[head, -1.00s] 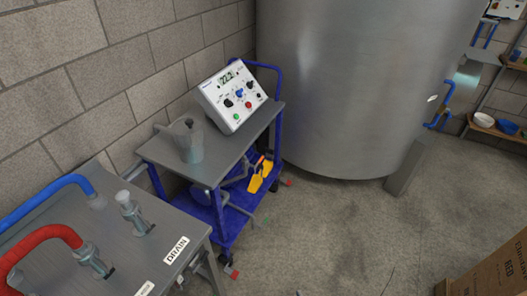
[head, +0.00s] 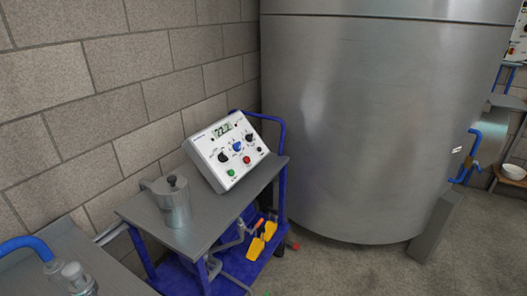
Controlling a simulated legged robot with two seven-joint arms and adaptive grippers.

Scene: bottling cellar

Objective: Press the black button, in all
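A white control box (head: 227,150) with a sloped front stands on the top shelf of a blue trolley (head: 190,241). Its face has a small display (head: 222,130) that seems to read 22.2. Black round controls sit on the face, one at the left (head: 222,157) and one at the upper right (head: 249,138), with a blue one (head: 237,146) between them. A small dark button (head: 258,149) shows at the right edge, beside a red button (head: 246,159). A green button (head: 230,172) is lower left. Neither of my grippers is in view.
A grey metal jug (head: 174,204) stands left of the box on the same shelf. A large steel tank (head: 370,120) fills the right behind the trolley. Open floor (head: 345,268) lies in front.

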